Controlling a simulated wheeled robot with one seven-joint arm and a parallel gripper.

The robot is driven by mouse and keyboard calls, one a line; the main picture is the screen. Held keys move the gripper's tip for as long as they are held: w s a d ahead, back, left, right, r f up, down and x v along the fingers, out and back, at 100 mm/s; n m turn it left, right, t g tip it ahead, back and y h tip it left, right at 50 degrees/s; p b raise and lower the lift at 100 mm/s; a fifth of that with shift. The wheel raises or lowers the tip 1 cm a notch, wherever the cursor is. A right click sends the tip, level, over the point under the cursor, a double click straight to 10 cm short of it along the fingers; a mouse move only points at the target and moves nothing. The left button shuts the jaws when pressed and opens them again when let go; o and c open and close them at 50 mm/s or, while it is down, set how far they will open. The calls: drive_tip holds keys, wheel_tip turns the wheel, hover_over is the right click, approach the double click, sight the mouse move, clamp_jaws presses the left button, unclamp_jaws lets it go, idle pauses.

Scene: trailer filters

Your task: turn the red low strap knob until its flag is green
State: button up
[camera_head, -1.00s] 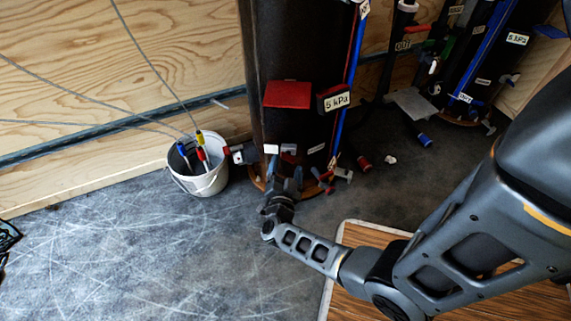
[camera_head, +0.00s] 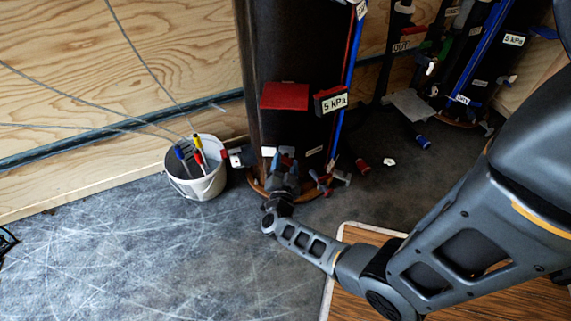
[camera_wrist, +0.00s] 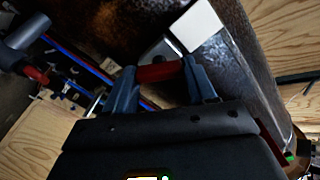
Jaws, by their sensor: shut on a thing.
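The red knob (camera_wrist: 160,72) sits between the two blue-grey fingers of my gripper (camera_wrist: 163,78) in the wrist view. The fingers are shut on it, one at each end of its bar. In the head view my gripper (camera_head: 285,168) is at the low front of the dark cylinder (camera_head: 290,50), and it hides the knob there. A white plate (camera_wrist: 193,25) is just beyond the knob in the wrist view. I cannot make out the knob's flag or its colour.
A white bucket (camera_head: 203,187) with coloured-handled tools stands left of the cylinder.

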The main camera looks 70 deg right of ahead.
drive_tip(key=shift+c, duration=1.1)
drive_tip(key=shift+r, duration=0.1)
drive_tip(key=n+p, duration=0.2)
drive_tip(key=shift+n, duration=0.4)
drive_tip(key=shift+n+p, duration=0.65)
drive_tip(key=shift+n, duration=0.85)
drive_tip(key=o, duration=1)
drive_tip(key=shift+o, duration=0.2)
